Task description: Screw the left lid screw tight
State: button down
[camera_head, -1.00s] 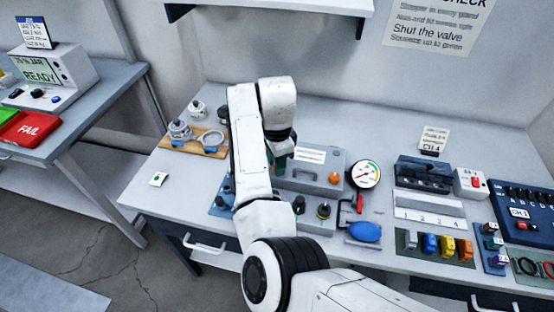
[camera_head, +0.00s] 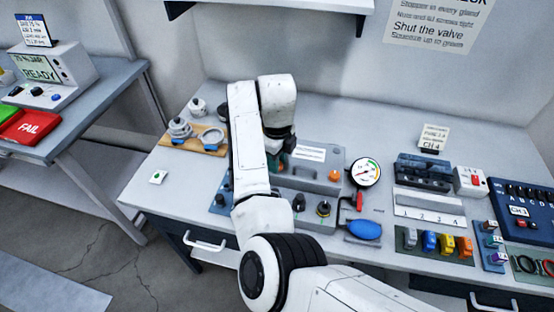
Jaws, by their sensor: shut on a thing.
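The grey sensor box (camera_head: 318,170) stands on the bench in the middle of the view, with a white label on its lid. An orange lid screw (camera_head: 334,175) shows at the right of its lid. My gripper (camera_head: 280,166) points down at the left end of the lid, where the left lid screw sits. It is shut on that screw. My arm hides the fingertips, the left screw and the box's left end, so I cannot tell how deep the screw sits.
A round pressure gauge (camera_head: 365,172) and a blue squeeze bulb (camera_head: 364,230) are right of the box. Dark knobs (camera_head: 323,208) stand in front of it. A wooden board (camera_head: 193,143) with metal parts is at the left. The front left of the bench is mostly clear.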

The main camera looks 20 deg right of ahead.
jog(key=m+b, duration=0.1)
jog(key=m, duration=0.5)
jog(key=shift+m, duration=0.3)
dwell(0.4)
jog(key=c, duration=0.9)
grip_release()
jog(key=shift+o, duration=0.2)
notch_tip(320, 180, up, 11)
jog(key=b, duration=0.1)
jog(key=shift+b, duration=0.3)
jog(key=shift+f, duration=0.1)
